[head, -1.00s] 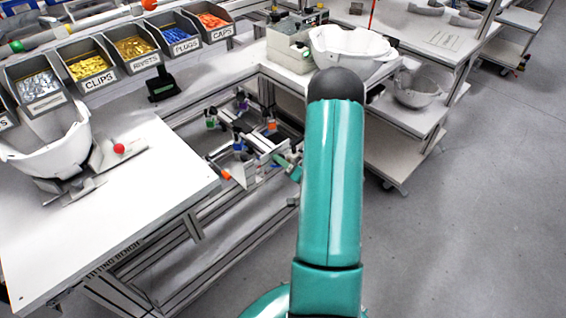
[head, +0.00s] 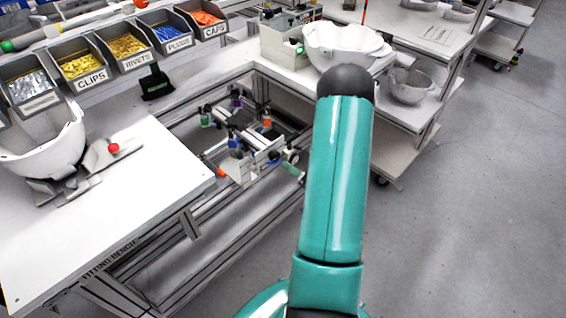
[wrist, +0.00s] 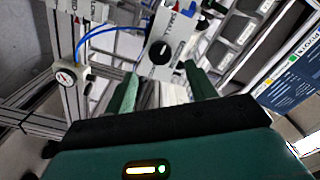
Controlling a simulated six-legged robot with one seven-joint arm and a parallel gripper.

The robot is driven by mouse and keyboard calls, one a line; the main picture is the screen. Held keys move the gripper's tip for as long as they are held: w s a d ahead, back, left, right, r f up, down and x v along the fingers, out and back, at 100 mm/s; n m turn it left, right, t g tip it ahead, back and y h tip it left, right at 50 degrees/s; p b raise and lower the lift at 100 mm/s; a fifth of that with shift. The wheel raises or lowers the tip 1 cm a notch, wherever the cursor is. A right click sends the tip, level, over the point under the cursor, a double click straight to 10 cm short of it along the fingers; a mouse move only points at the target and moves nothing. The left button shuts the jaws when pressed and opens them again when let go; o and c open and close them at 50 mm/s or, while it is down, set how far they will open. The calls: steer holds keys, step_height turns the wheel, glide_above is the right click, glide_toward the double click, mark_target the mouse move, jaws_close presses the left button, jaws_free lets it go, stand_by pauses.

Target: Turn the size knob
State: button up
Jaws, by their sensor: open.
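In the wrist view a black round knob (wrist: 160,52) with a white pointer line sits on a pale panel (wrist: 171,70). A second dark knob (wrist: 201,24) shows farther up and right. I cannot tell whether a finger touches the panel. In the head view my arm hides most of that area.
The white fitting bench (head: 150,195) bears a white helmet shell (head: 45,145) and a red-balled lever (head: 113,148). A fixture with coloured knobs (head: 245,145) is beside my arm. Floor at right is clear.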

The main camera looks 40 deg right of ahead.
steer(key=s, duration=0.6)
steer(key=shift+s, duration=0.4)
steer(key=w+a+r+n+g+y, duration=0.3)
steer(key=a+r+y, duration=0.3)
steer(key=a, duration=0.2)
steer(key=w+a+r+n+g+y, duration=0.35)
steer(key=a+r+y, duration=0.2)
steer(key=a, duration=0.35)
steer(key=s+a+r+n+g+h, duration=0.2)
steer(key=s+a+r+g, duration=0.1)
steer(key=a+g, duration=0.3)
steer(key=s+a+r+n+g+h, duration=0.2)
steer(key=s+a+r+g, duration=0.25)
steer(key=a, duration=0.35)
step_height(320, 180, up, 9)
steer(key=s+t+h, duration=0.1)
steer(key=t+h, duration=0.3)
steer(key=h, duration=0.4)
steer(key=shift+s+a+t, duration=0.15)
steer(key=shift+t, duration=0.15)
